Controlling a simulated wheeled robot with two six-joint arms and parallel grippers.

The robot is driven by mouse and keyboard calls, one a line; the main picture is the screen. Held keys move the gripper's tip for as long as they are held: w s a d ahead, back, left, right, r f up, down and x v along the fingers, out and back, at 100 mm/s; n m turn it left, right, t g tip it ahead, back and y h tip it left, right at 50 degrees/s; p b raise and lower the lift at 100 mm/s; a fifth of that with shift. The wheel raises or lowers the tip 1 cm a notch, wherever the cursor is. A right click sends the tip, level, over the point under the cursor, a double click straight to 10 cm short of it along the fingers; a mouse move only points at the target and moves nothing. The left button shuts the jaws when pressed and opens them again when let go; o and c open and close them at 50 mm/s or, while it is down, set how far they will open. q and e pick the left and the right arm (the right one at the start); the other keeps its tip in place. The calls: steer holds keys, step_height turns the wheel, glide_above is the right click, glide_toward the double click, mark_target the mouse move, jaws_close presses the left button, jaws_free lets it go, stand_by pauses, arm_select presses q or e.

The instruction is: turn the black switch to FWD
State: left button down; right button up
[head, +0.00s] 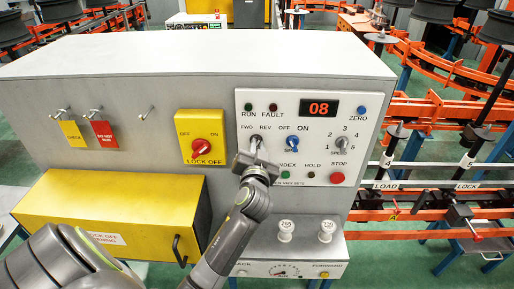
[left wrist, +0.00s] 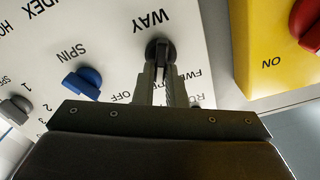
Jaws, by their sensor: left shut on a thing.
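In the head view my left gripper (head: 256,150) reaches the panel just below the FWD and REV labels and covers most of the switch. The fingers partly hide the FWD label in the left wrist view, so I cannot tell exactly which mark the handle points at. My right gripper is in neither view.
A blue SPIN switch (head: 292,144) is close on the right of the black switch. A yellow lock-off plate with a red knob (head: 207,146) is on the left. The green INDEX button (head: 285,175) and red STOP button (head: 337,178) are lower. A yellow box (head: 120,212) juts out at lower left.

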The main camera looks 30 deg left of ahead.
arm_select(q)
steer(key=shift+s+a+n+b, duration=0.1)
steer(key=shift+a+n+b, duration=0.1)
steer(key=shift+n+b, duration=2.05)
steer(key=shift+s+a+n+b, duration=0.15)
steer(key=shift+n+b, duration=1.55)
steer(key=shift+n, duration=0.95)
steer(key=c, duration=1.8)
jaws_free()
steer(key=o, duration=0.3)
steer(key=shift+w+f, duration=0.1)
steer(key=shift+w, duration=0.1)
steer(key=shift+s, duration=0.1)
